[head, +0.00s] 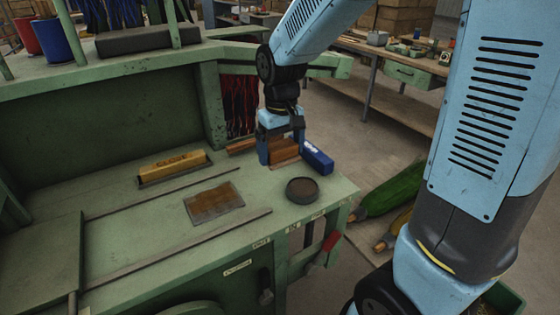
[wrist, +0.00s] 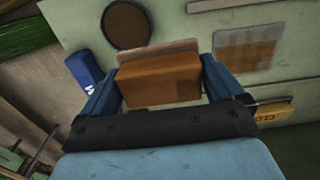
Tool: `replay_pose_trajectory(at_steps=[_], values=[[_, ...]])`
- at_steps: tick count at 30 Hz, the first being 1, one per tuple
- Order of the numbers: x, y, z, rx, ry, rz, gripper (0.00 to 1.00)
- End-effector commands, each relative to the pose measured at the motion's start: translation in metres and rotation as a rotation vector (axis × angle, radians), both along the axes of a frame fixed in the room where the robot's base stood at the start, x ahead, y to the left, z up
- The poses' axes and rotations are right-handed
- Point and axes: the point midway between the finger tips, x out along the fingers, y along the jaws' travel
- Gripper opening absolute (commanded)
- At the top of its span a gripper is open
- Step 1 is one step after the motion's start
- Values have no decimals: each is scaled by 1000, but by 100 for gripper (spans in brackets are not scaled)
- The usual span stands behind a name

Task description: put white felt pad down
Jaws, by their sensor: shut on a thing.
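My gripper (head: 283,153) is low over the right end of the green bench, pointing down. In the wrist view, my gripper (wrist: 160,78) has its two blue fingers on either side of an orange-brown block (wrist: 160,82). The block (head: 284,147) also shows between the fingers in the head view. A thin, paler tan layer (wrist: 157,50) lies along the block's far edge, and it shows beneath the block in the head view. Whether it touches the bench I cannot tell. No plainly white pad stands out; the tan layer is the palest part there.
A blue block (head: 317,157) stands close to the right of my gripper. A round dark dish (head: 302,190) and a brown square plate (head: 213,203) lie in front on the bench (head: 265,248). A yellow block (head: 173,166) sits in a tray at left. Green upright posts stand behind.

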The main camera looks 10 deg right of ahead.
Motion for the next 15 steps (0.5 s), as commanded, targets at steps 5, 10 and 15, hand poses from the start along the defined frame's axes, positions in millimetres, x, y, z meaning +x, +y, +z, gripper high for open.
replay_pose_trajectory(at_steps=[5,10,15], values=[[33,-5,-15,-1,3,-7,62],[63,-9,-29,0,1,-9,62],[81,-11,-54,-1,3,-8,62]])
